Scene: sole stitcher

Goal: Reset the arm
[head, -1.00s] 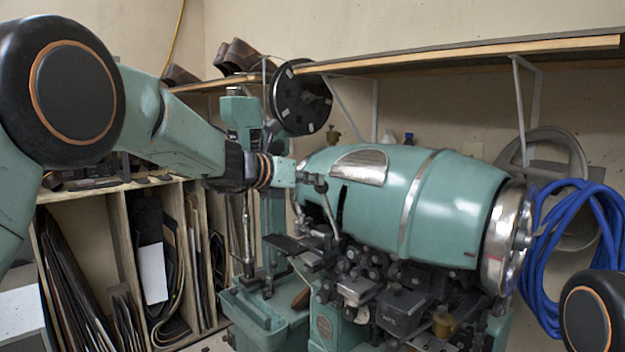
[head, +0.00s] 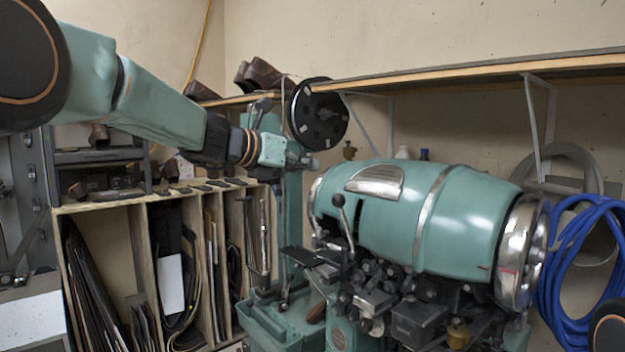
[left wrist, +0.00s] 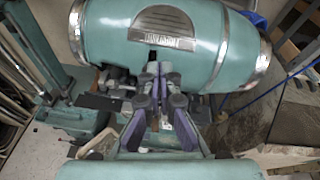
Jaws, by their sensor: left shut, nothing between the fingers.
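My left gripper (head: 308,162) is shut and empty. In the head view it is in the air at the upper left end of the sole stitcher's teal barrel (head: 395,205), above the lever (head: 340,203) with a dark ball knob. I see a gap between the gripper and the lever. In the left wrist view the fingers (left wrist: 156,72) come together in front of the barrel (left wrist: 215,45) and its silver plate (left wrist: 160,30). They hide part of the mechanism below. My right gripper is not in view.
A wooden shelf (head: 480,69) runs above the machine. A black disc (head: 318,112) on a teal column stands behind my left gripper. A wooden rack (head: 140,200) with leather pieces is at left, a blue hose (head: 580,260) at right. Open air lies above the barrel.

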